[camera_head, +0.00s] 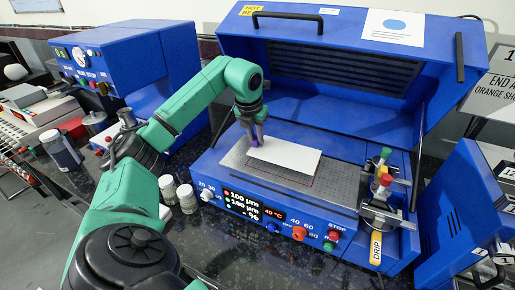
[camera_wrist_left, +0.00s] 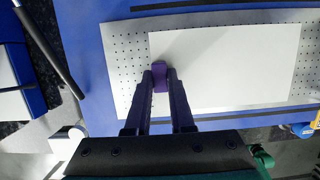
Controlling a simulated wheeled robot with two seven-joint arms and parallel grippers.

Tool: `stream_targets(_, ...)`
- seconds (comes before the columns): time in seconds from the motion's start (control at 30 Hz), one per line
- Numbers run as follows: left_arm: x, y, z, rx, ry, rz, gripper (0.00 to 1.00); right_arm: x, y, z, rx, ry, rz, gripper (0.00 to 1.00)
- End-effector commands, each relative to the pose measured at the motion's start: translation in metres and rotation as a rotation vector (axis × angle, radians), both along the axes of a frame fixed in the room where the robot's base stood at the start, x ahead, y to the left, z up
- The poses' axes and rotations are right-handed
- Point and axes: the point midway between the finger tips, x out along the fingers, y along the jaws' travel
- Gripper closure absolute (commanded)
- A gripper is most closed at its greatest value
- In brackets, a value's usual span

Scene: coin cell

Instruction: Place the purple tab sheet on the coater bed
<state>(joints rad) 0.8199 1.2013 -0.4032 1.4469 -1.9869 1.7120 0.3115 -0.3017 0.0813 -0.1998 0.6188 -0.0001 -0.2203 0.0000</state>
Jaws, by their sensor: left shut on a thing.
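The white sheet (camera_head: 286,157) with a purple tab is over the perforated grey coater bed (camera_head: 325,188). It lies over the bed's rear left part, and a dark red outline shows along its front edge. I cannot tell whether it touches the bed. My left gripper (camera_head: 253,139) is shut on the purple tab at the sheet's left end. In the left wrist view the purple tab (camera_wrist_left: 160,76) is between the two dark fingers, and the sheet (camera_wrist_left: 225,65) stretches right over the hole pattern. My right gripper is not in view.
The coater's blue lid (camera_head: 350,60) is open behind the bed. A clamp assembly with red and green knobs (camera_head: 385,180) stands at the bed's right end. Two small jars (camera_head: 187,197) stand left of the coater. Another blue machine (camera_head: 110,55) is at the back left.

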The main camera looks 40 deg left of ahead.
Motion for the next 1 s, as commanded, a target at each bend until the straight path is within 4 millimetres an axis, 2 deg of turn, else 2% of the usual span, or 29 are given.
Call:
stream_targets(0.1, -0.001, 0.0, -0.024, 0.0, 0.006, 0.001, 1.0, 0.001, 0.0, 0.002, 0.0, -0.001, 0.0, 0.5)
stream_targets(0.2, -0.001, 0.0, -0.036, 0.0, 0.002, 0.0, 1.0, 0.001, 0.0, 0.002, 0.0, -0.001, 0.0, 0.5)
stream_targets(0.53, 0.0, 0.0, -0.041, 0.0, 0.0, 0.0, 1.0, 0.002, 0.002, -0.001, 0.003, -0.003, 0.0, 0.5)
stream_targets(0.57, 0.0, 0.0, -0.04, 0.0, 0.0, 0.0, 0.67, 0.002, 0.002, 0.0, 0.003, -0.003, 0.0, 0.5)
stream_targets(0.6, 0.0, 0.0, -0.04, 0.0, 0.0, 0.0, 0.52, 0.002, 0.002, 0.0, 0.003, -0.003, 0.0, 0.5)
stream_targets(0.63, 0.0, 0.0, -0.04, 0.0, 0.0, 0.0, 0.49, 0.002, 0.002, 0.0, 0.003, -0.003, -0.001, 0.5)
stream_targets(1.0, 0.0, 0.0, -0.035, 0.0, -0.001, 0.0, 0.49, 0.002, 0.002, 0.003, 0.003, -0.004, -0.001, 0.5)
